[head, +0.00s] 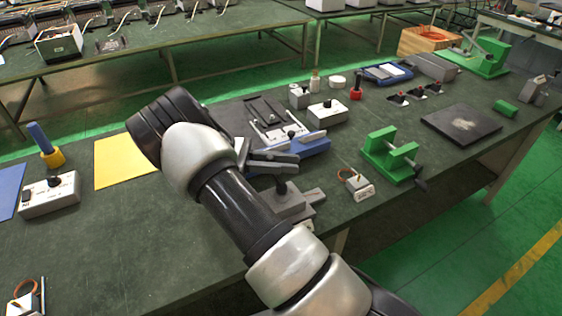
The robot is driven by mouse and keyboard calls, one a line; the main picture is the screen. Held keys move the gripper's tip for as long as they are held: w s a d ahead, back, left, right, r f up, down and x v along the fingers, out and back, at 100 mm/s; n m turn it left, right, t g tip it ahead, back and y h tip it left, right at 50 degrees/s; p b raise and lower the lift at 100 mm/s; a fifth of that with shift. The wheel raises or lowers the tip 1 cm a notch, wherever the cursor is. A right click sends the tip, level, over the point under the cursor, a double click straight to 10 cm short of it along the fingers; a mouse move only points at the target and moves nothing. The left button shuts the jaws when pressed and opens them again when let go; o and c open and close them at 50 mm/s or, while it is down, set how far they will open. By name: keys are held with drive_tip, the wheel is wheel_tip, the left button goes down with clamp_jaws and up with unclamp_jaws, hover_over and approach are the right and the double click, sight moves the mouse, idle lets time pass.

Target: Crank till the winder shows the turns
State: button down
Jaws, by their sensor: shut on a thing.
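My gripper (275,163) is at the middle of the green-topped bench, partly hidden behind my own arm. Its grey fingers are shut just above a grey block-shaped device (296,206) near the bench's front edge. A dark upright handle (281,187) on this device shows right under the fingers, and the grip seems to be on it. The contact itself is hidden. I cannot read any turn count in this view. A green frame (385,160) with a dark crank (420,184) stands to the right, apart from my gripper.
A blue-based device (312,146) lies just behind my gripper. A small white block with a copper loop (357,185) sits to the right. A dark plate (461,125) lies farther right. A yellow sheet (118,160) and a white box (50,196) are left. The bench's front left is mostly clear.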

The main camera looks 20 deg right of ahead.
drive_tip(key=m+g, duration=0.1)
drive_tip(key=g+y, duration=0.1)
drive_tip(key=d+m+g+y+p, duration=0.1)
drive_tip(key=shift+s+r+m+g, duration=0.15)
drive_tip(key=shift+s+m+g, duration=0.15)
drive_tip(key=shift+s+d+m+g+y+p, duration=0.15)
drive_tip(key=shift+s+m+g+y+p, duration=0.1)
drive_tip(key=shift+m+g+y+p, duration=0.4)
drive_tip(key=shift+s+d+m+g+y+p, duration=0.15)
drive_tip(key=shift+s+m+g+y+p, duration=0.05)
drive_tip(key=shift+m+g+y+p, duration=0.45)
drive_tip(key=shift+y, duration=0.3)
drive_tip(key=c, duration=1.6)
unclamp_jaws()
wheel_tip(320, 180, up, 10)
drive_tip(key=shift+f+p, duration=0.1)
drive_tip(key=shift+p, duration=0.55)
